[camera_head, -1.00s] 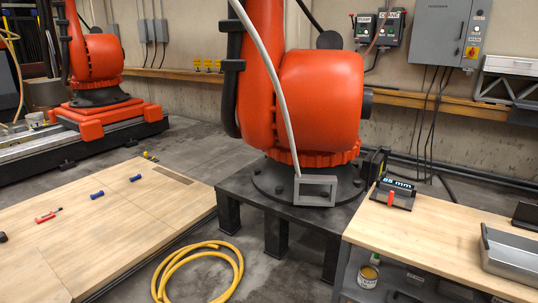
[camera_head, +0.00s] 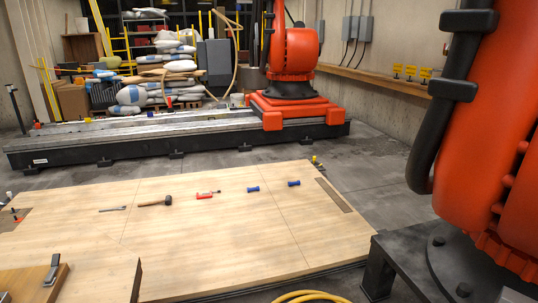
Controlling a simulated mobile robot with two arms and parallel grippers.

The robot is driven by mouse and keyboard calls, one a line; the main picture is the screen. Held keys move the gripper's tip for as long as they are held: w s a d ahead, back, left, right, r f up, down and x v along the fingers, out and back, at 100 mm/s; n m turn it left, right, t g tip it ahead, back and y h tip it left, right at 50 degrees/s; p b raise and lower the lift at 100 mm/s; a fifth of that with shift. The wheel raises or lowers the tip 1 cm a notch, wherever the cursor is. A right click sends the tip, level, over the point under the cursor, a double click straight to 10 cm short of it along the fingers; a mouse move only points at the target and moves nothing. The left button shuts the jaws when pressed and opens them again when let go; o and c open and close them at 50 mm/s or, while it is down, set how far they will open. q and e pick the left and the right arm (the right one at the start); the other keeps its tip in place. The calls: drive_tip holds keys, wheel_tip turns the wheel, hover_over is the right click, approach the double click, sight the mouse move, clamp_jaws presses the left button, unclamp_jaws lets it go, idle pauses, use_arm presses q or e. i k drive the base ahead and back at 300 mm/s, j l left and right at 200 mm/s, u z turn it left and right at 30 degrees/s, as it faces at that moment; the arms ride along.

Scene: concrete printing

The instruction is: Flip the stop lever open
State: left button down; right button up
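I cannot tell for sure which thing is the stop lever. A small dark and grey lever-like piece (camera_head: 52,270) sits on the wooden top (camera_head: 28,284) at the lower left. A small red-tipped fitting (camera_head: 15,214) stands on a dark patch at the left edge of the large wooden platform (camera_head: 200,235). A small yellow and dark fitting (camera_head: 315,161) is at the platform's far right corner. Neither of my grippers shows in the head view.
On the platform lie a mallet (camera_head: 155,202), a red-handled tool (camera_head: 205,195) and two blue pieces (camera_head: 253,189). Behind runs a long rail base (camera_head: 120,147) with an orange robot (camera_head: 293,58). A near orange robot (camera_head: 480,130) fills the right. Yellow hose (camera_head: 310,297) lies at the bottom.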

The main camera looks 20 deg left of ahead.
sight(55, 259)
drive_tip(key=i+l+u, duration=0.1)
drive_tip(key=i+u, duration=0.35)
drive_tip(key=i+l+u, duration=0.25)
drive_tip(key=u, duration=0.2)
drive_tip(key=i+l+u, duration=0.7)
drive_tip(key=l+u, duration=0.15)
